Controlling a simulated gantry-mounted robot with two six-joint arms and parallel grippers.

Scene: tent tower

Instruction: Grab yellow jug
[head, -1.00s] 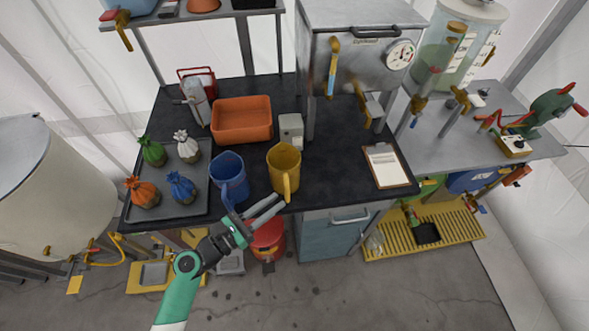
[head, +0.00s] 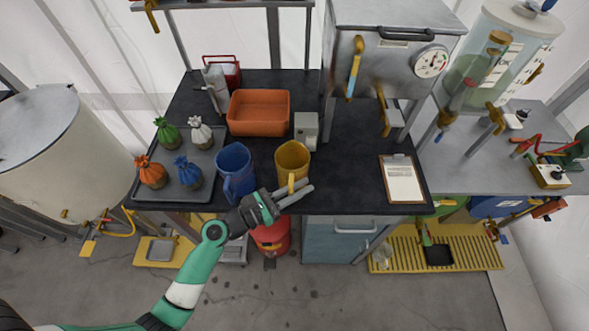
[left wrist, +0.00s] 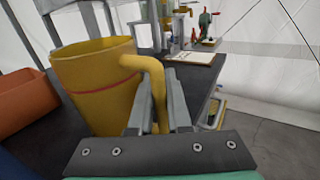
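The yellow jug (head: 292,157) stands upright on the dark worktop near its front edge, its handle facing the front. In the left wrist view the jug (left wrist: 95,85) fills the left side, and its handle (left wrist: 158,88) runs down between my two fingers. My left gripper (head: 300,192) is at the handle, just past the worktop's front edge. Its fingers (left wrist: 160,105) are apart, one on each side of the handle; whether they touch it is hard to tell. The lower part of the handle is hidden behind the gripper. My right gripper is not in view.
A blue jug (head: 236,168) stands close left of the yellow one. A grey box (head: 306,130) and an orange bin (head: 258,112) are behind. A tray (head: 178,195) with several tied bags lies left. A clipboard (head: 402,178) lies right, with bare worktop before it.

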